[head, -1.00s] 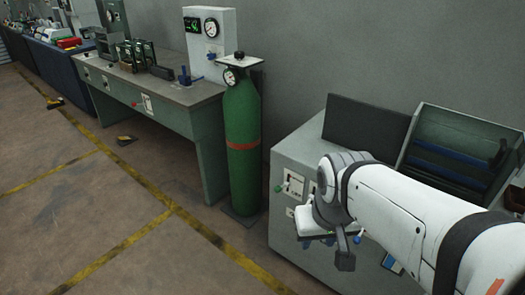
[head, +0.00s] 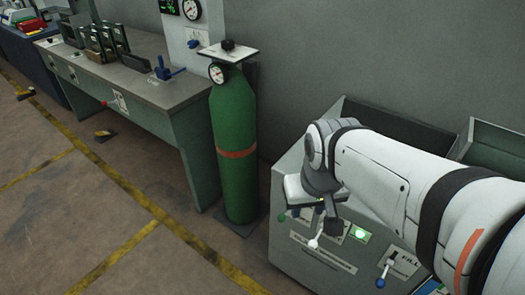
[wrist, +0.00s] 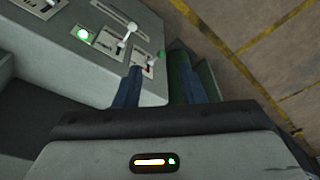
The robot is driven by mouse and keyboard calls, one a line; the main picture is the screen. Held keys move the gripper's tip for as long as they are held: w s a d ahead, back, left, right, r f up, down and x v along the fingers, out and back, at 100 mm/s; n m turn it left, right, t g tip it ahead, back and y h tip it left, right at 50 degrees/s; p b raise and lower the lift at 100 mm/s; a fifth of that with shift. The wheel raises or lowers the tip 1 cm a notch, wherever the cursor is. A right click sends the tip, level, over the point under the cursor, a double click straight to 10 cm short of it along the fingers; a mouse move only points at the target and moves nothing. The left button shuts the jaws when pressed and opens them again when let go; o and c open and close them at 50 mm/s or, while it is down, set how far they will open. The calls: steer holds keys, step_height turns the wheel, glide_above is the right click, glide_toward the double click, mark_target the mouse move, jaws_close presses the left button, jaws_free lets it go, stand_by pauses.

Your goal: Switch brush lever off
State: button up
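A grey machine cabinet (head: 284,252) has a front panel with several levers. A green-knobbed lever (head: 282,217) is at its left, a white-knobbed lever (head: 314,243) sits lower in the middle, and a blue-knobbed lever (head: 381,282) is by a FILL label. I cannot read which label says brush. In the wrist view, the white knob (wrist: 130,27) and green knob (wrist: 161,54) are just beyond the fingertips. In the head view my arm hides part of the panel.
A green lamp (head: 361,234) is lit on the panel. A green gas cylinder (head: 234,150) stands left of the cabinet, beside a workbench (head: 165,92). A grey wall is behind. Open floor (head: 100,220) with yellow lines lies to the left.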

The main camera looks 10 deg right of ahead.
steer(key=shift+o, duration=1.3)
steer(key=shift+w, duration=0.1)
steer(key=shift+c, duration=0.5)
